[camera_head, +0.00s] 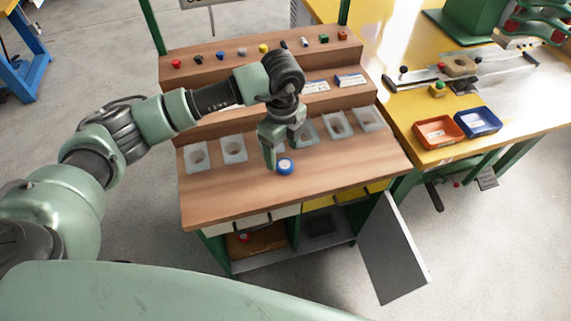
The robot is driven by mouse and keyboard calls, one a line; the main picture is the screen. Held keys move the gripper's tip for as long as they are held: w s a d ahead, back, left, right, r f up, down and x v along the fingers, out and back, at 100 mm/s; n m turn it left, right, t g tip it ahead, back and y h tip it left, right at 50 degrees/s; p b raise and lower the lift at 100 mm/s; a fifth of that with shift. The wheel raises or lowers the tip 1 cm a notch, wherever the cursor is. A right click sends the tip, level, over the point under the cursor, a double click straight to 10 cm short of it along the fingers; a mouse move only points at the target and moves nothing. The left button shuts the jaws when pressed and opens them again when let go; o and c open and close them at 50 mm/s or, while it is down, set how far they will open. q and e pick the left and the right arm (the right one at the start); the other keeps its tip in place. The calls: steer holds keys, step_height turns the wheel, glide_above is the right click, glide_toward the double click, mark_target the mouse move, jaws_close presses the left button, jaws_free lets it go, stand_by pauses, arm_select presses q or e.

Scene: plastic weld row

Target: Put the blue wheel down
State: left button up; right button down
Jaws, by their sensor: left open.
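The blue wheel (285,167), with a pale centre, rests on the wooden worktop (340,165) of the bench, near the middle. My left gripper (283,152) points down just above and behind it. Its jaws are open. One finger comes down close to the wheel's left side; I cannot tell whether it touches. My right gripper is not in view.
Several clear trays (234,149) stand in a row behind the wheel. Small coloured parts (264,48) line the upper shelf. An orange bin (437,132) and a blue bin (478,122) sit on the yellow table. A grey door (393,250) hangs open below the bench.

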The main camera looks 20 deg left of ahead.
mark_target(284, 163)
arm_select(q)
steer(key=f, duration=0.5)
steer(key=shift+w+d+p, duration=0.15)
steer(key=shift+w+p, duration=0.1)
steer(key=shift+p, duration=0.1)
steer(key=shift+r, duration=0.1)
jaws_close()
steer(key=shift+r, duration=0.15)
